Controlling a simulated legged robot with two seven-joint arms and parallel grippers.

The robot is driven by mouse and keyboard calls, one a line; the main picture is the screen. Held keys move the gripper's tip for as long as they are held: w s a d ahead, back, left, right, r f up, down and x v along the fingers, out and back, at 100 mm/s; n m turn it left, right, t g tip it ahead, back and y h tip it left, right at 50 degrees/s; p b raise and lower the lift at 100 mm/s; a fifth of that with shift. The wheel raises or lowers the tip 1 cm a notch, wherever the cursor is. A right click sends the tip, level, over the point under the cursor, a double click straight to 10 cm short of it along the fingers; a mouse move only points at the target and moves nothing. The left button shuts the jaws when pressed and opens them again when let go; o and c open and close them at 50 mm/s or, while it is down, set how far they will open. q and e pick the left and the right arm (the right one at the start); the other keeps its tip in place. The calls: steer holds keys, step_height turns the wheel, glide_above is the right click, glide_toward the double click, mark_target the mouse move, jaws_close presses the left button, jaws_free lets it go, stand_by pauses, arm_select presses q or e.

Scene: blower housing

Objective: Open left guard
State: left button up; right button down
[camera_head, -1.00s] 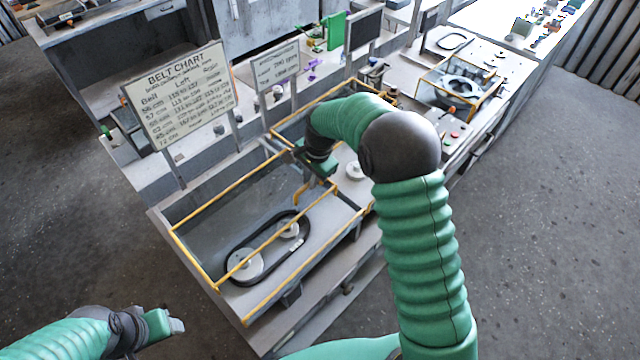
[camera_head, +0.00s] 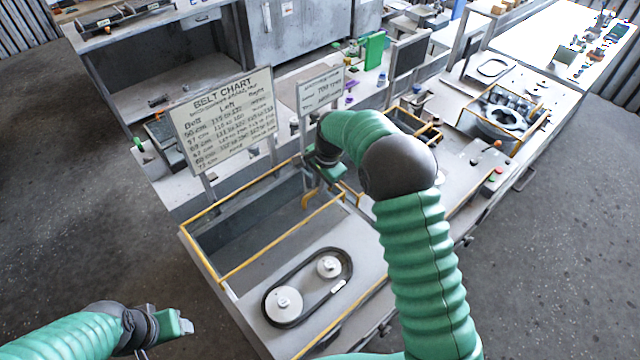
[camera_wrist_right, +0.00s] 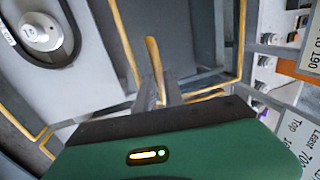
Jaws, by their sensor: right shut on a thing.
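The left guard (camera_head: 282,238), a yellow-edged frame with clear panels, stands tilted up toward the back of the left bay. The black belt (camera_head: 265,305) around two pale pulleys (camera_head: 285,303) lies in front of its lower bar, uncovered. My right gripper (camera_head: 318,180) is at the guard's right end by the yellow handle (camera_head: 307,200). In the right wrist view its fingers (camera_wrist_right: 165,95) are shut on the yellow handle (camera_wrist_right: 153,55); the contact is partly hidden. My left gripper (camera_head: 182,324) is at the lower left, away from the guard, its finger gap unclear.
The belt chart sign (camera_head: 225,120) and a smaller sign (camera_head: 320,90) stand close behind the guard. Another yellow-framed guard (camera_head: 505,110) with a blower part is at the right. Open floor (camera_head: 80,220) lies at the left.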

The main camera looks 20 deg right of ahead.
steer(key=shift+w+d+r, duration=0.1)
steer(key=shift+w+r, duration=0.1)
steer(key=c, duration=1.5)
jaws_free()
steer(key=shift+w+f, duration=0.1)
steer(key=shift+w, duration=0.05)
steer(key=shift+o, duration=0.2)
steer(key=shift+w+f, duration=0.1)
steer(key=shift+f, duration=0.05)
steer(key=shift+s+r, duration=0.25)
steer(key=shift+r, duration=0.2)
arm_select(q)
steer(key=shift+s+b+x, duration=0.2)
steer(key=shift+b+x, duration=1.55)
steer(key=shift+x, duration=0.1)
arm_select(e)
step_height(320, 180, up, 16)
steer(key=s, duration=0.2)
steer(key=shift+s+d+f, duration=0.25)
steer(key=shift+d, duration=0.2)
arm_select(q)
steer(key=shift+f, duration=0.1)
arm_select(e)
steer(key=shift+f, duration=0.1)
